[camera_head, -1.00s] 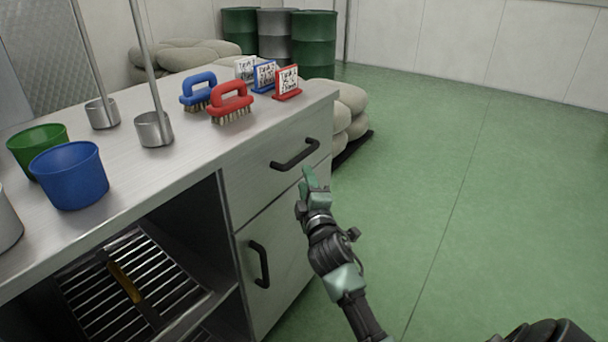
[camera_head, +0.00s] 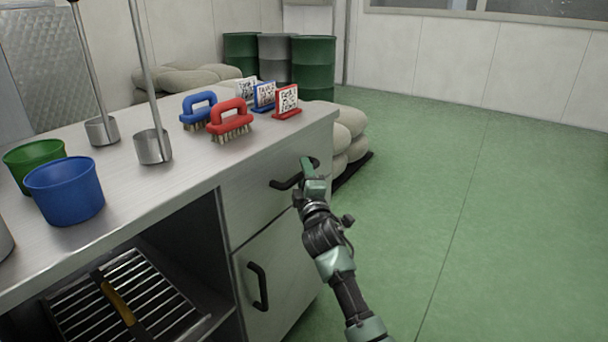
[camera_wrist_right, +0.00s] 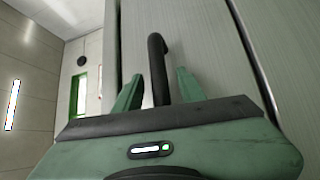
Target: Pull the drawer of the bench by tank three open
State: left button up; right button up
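The bench (camera_head: 150,190) has a drawer (camera_head: 250,192) at its right end, just under the top, with a black bar handle (camera_head: 283,184). The drawer front looks flush with the bench. My right gripper (camera_head: 308,168) is at the right part of this handle and hides some of it. In the right wrist view the handle (camera_wrist_right: 157,65) runs between the two green fingers (camera_wrist_right: 158,90), which stand apart with gaps on both sides of the bar. My left gripper is not in view.
Below the drawer is a cupboard door (camera_head: 275,275) with an upright black handle. A red brush (camera_head: 230,118), a blue brush (camera_head: 197,108), small signs, ladles and cups stand on the top. Sacks (camera_head: 350,135) lie behind the bench. The green floor to the right is clear.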

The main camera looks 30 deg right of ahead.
grip_shut()
jog(key=shift+f, duration=0.1)
dwell(1.2)
